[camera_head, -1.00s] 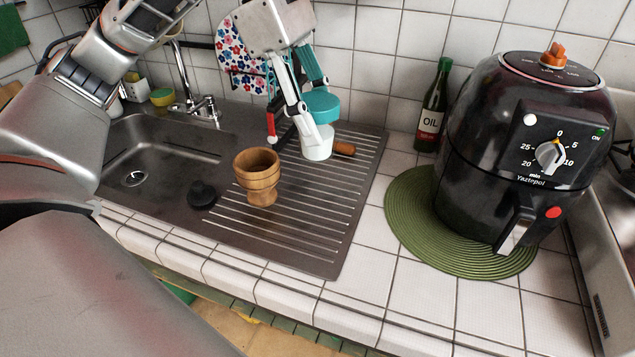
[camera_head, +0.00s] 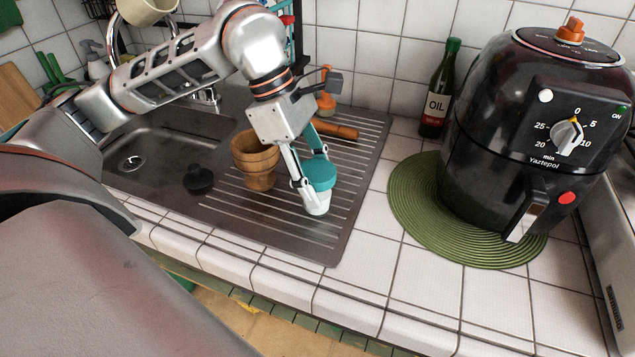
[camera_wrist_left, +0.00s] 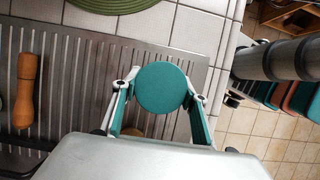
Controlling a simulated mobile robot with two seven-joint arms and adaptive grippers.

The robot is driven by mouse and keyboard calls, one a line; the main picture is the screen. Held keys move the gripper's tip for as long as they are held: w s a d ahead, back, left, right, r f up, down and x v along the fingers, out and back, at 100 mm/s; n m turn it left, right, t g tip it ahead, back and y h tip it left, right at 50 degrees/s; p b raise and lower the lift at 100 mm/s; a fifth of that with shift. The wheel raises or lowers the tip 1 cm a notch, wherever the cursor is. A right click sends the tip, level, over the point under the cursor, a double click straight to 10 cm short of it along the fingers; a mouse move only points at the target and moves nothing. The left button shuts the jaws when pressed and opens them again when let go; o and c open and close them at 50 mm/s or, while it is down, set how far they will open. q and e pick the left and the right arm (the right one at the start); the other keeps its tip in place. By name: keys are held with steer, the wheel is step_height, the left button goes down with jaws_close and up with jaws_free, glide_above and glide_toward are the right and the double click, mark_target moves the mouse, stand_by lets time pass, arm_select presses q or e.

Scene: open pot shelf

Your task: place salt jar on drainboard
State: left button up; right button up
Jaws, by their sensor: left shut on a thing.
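The salt jar (camera_head: 321,174) has a round teal lid and a white body. My left gripper (camera_head: 311,190) is shut on it, with a finger on either side. The jar is upright at the right front part of the ribbed metal drainboard (camera_head: 285,230). I cannot tell whether its base touches the board. In the left wrist view the teal lid (camera_wrist_left: 162,88) sits between the fingers of my left gripper (camera_wrist_left: 162,92), over the board's edge area, and hides the jar's body. My right gripper is not in view.
A wooden mortar (camera_head: 254,165) stands left of the jar, and a wooden handled piece (camera_head: 335,130) lies behind it. A black stopper (camera_head: 198,180) lies near the sink (camera_head: 150,150).

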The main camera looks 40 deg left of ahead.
arm_select(q)
steer(key=shift+f, duration=0.4)
steer(key=shift+f, duration=0.15)
steer(key=o, duration=1.2)
steer(key=p+v, duration=0.1)
steer(key=v, duration=1.1)
steer(key=shift+p, duration=0.35)
steer(key=shift+s, duration=0.1)
